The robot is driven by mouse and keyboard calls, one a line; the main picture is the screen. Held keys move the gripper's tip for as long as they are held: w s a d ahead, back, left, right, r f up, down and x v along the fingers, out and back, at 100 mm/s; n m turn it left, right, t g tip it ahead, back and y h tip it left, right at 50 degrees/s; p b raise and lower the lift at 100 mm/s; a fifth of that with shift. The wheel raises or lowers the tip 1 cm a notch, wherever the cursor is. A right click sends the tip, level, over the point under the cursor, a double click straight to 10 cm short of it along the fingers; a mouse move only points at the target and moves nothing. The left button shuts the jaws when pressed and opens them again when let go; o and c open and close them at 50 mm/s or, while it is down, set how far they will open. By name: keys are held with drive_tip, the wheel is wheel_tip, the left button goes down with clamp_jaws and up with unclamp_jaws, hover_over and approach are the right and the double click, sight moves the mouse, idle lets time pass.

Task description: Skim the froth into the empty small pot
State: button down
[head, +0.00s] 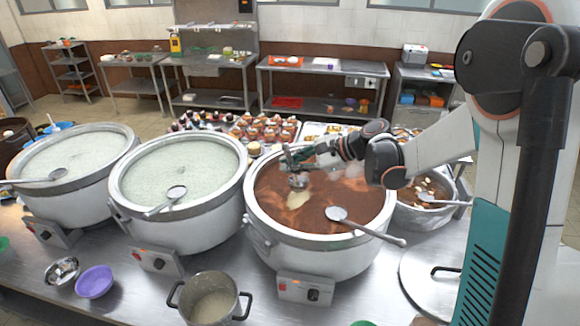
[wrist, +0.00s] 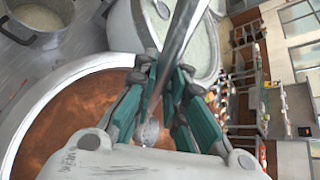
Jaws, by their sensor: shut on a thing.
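My gripper (head: 288,163) is above the large pot of brown liquid (head: 262,222), over its far left part. In the wrist view my gripper (wrist: 165,95) is shut on a metal utensil's handle (wrist: 184,30). The utensil's rounded end (head: 298,181) hangs low over the liquid; I cannot tell whether it touches. A pale froth patch (head: 299,200) shows on the brown surface just below it. The small two-handled pot (head: 210,300) stands in front on the counter. Its inside looks pale beige; I cannot tell whether that is contents or bare bottom.
Another ladle (head: 365,226) rests across the brown pot's front right rim. Two large pots of pale congee (head: 180,190) (head: 70,170) stand left, each with a ladle. A purple bowl (head: 94,282) and metal bowl (head: 62,271) lie front left. A pan (head: 425,205) stands right.

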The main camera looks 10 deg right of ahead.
drive_tip(key=s+f+b, duration=0.2)
drive_tip(key=f+b, duration=0.1)
drive_tip(key=f, duration=0.1)
drive_tip(key=s+a+f+n+t+b, duration=0.1)
drive_tip(key=s+f+b, duration=0.1)
drive_tip(key=f+b, duration=0.1)
drive_tip(key=s+a+f+t+b, duration=0.1)
drive_tip(key=s+f+b, duration=0.1)
drive_tip(key=f+b, duration=0.2)
drive_tip(key=shift+s+a+f+n, duration=0.1)
drive_tip(key=shift+a+f+n, duration=0.15)
drive_tip(key=shift+f+n, duration=0.15)
drive_tip(key=shift+s+a+f+n+t+h+b, duration=0.3)
drive_tip(key=shift+s+f+b, duration=0.15)
drive_tip(key=shift+s+b, duration=0.2)
wheel_tip(320, 180, up, 15)
drive_tip(key=p, duration=1)
drive_tip(key=shift+f, duration=0.2)
